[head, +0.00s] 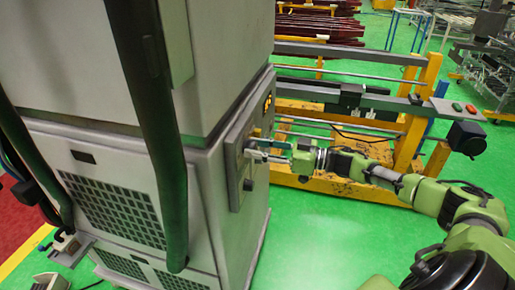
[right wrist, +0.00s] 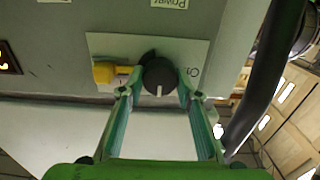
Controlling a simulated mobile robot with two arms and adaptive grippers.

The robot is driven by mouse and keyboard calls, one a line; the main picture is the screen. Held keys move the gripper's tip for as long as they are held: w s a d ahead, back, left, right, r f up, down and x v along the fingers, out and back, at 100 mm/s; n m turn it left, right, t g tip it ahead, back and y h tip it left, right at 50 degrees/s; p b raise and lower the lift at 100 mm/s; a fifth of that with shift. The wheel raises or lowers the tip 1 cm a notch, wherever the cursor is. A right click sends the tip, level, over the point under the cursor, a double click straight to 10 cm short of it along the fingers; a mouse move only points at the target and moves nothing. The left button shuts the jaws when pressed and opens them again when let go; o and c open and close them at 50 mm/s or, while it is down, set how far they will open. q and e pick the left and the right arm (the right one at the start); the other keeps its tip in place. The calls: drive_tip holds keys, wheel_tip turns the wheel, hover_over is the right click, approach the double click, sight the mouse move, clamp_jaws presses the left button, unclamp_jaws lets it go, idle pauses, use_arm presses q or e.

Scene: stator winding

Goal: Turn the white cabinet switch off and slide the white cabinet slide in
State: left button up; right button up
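The white cabinet (head: 110,145) fills the left of the head view. A control panel (head: 238,165) is on its right-hand side face. In the right wrist view a round black switch knob (right wrist: 158,80) with a white pointer mark sits on a pale plate (right wrist: 120,44). A yellow knob-like part (right wrist: 104,72) is just left of it. My right gripper (head: 252,148) is at the panel; its open fingers (right wrist: 160,94) straddle the black knob, one on each side. Whether they touch it I cannot tell. I cannot make out the slide for sure.
A yellow-framed workstation (head: 350,185) with metal rails stands right of the cabinet, behind my right arm. A thick dark pipe (head: 155,150) runs down in front of the cabinet. The green floor (head: 325,245) at the lower middle is clear.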

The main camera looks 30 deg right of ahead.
drive_tip(key=shift+n+b, duration=0.3)
drive_tip(key=shift+n, duration=0.2)
drive_tip(key=shift+a+f+n+b, duration=0.1)
drive_tip(key=shift+f+n+b, duration=0.05)
drive_tip(key=shift+n+b, duration=7.4)
drive_tip(key=shift+n+p, duration=1.1)
drive_tip(key=shift+n, duration=0.05)
drive_tip(key=o, duration=1.1)
drive_tip(key=shift+s, duration=0.1)
